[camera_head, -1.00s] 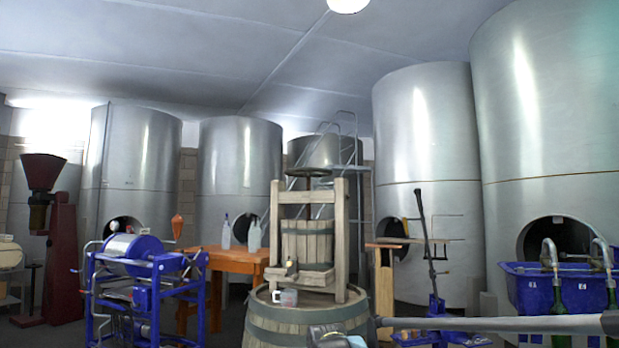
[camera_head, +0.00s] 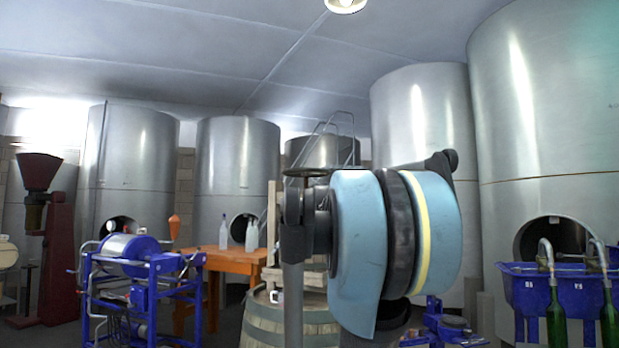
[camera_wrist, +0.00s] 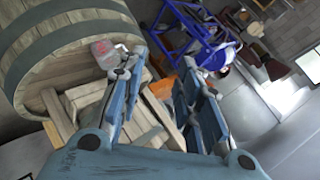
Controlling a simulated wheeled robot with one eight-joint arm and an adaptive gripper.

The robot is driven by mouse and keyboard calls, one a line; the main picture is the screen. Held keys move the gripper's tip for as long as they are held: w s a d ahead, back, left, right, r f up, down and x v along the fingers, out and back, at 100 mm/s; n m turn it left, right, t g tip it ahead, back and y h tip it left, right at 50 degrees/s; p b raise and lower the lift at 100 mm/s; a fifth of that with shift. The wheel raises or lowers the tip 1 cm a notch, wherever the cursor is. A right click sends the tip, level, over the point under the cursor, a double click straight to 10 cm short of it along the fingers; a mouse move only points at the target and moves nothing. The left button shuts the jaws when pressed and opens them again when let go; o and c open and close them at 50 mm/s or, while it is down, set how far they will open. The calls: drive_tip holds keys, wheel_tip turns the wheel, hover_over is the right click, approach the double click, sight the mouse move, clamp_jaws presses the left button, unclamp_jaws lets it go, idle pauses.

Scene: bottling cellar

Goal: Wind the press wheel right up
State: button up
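The press wheel shows in the head view as a dark flat disc (camera_head: 306,172) at the top of the small wooden press. My raised arm hides most of the press; part of its left post (camera_head: 272,215) shows. The press stands on a barrel (camera_head: 268,322). In the wrist view, my gripper (camera_wrist: 163,68) is open, with its two blue fingers apart and nothing held between them. Pale wooden parts of the press (camera_wrist: 85,105) lie under and beside the left finger. I cannot make out the wheel in the wrist view.
A clear mug (camera_wrist: 103,52) sits on the barrel beside the left finger. A blue-framed machine (camera_head: 140,285) and an orange table with bottles (camera_head: 225,259) stand left of the press. A blue bottle filler (camera_head: 570,290) is at right. Steel tanks (camera_head: 240,165) line the back.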

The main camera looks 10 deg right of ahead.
drive_tip(key=w+d+r+m+t, duration=0.2)
drive_tip(key=w+d+r+m, duration=0.15)
drive_tip(key=w+r, duration=0.45)
drive_tip(key=w+d+r+m+t, duration=0.25)
drive_tip(key=w+d+r, duration=0.2)
drive_tip(key=r, duration=0.65)
drive_tip(key=m+t+h, duration=0.3)
drive_tip(key=m+t, duration=0.1)
drive_tip(key=m, duration=0.1)
approach(307, 174)
drive_tip(key=shift+g, duration=0.25)
drive_tip(key=w, duration=0.6)
drive_tip(key=shift+a+r, duration=0.25)
clamp_jaws()
